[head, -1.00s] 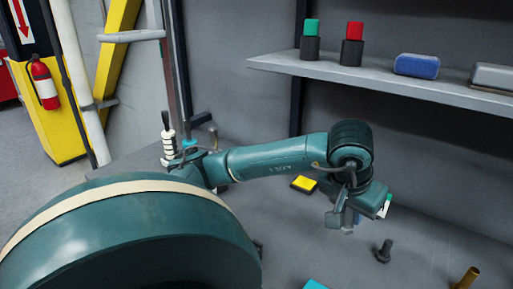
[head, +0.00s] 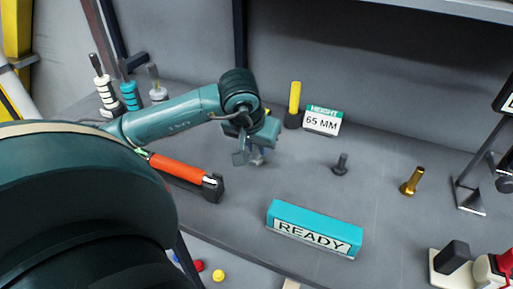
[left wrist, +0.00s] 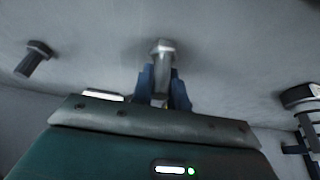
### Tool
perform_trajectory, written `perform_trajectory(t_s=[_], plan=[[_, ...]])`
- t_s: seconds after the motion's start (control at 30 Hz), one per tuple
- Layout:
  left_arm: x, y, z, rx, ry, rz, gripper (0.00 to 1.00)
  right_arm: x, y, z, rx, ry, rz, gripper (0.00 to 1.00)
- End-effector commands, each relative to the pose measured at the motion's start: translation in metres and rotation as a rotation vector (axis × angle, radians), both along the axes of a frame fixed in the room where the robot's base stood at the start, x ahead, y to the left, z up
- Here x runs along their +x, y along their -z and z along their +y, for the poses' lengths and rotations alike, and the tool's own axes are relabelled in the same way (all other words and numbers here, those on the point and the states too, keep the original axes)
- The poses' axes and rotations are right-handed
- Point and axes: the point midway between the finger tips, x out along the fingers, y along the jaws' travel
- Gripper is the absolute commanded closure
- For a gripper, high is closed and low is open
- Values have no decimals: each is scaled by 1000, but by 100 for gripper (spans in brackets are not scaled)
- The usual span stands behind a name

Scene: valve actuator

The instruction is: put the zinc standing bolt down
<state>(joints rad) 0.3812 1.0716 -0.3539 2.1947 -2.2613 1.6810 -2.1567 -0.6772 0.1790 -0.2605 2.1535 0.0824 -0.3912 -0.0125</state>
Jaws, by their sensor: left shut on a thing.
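My left gripper (head: 254,157) is low over the grey bench, left of the middle of the head view. It is shut on the silver zinc bolt (head: 259,157), which is mostly hidden by the gripper there. In the left wrist view the zinc bolt (left wrist: 161,72) sits between the blue fingers, its hex head (left wrist: 162,47) toward the bench surface in the picture. I cannot tell whether the bolt touches the bench. My right gripper is not in view.
A dark bolt (head: 341,164) and a brass bolt (head: 411,181) stand to the right. A teal READY block (head: 315,229) lies in front. A height sign (head: 322,121) and yellow-topped post (head: 294,105) stand behind. An orange-handled tool (head: 180,172) lies left. Bare bench separates these.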

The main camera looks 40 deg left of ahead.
Motion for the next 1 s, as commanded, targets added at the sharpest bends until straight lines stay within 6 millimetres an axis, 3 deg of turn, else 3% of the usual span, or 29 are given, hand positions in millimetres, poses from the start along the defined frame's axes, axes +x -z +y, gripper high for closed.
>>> perform_trajectory(t_s=[0.1, 0.5, 0.53, 0.7, 0.77, 1.0], plan=[[0, 11, 0, -1, 0, 0, 100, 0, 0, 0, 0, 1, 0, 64], [0, 18, 0, 2, 0, -3, 100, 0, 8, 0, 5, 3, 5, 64], [0, 16, 0, 1, 0, -2, 82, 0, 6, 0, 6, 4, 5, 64], [0, 15, 0, 0, 0, -1, 68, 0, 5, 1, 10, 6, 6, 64], [0, 15, 0, 0, 0, -1, 63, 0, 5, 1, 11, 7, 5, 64], [0, 15, 0, 0, 0, 0, 62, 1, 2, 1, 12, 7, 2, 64]])
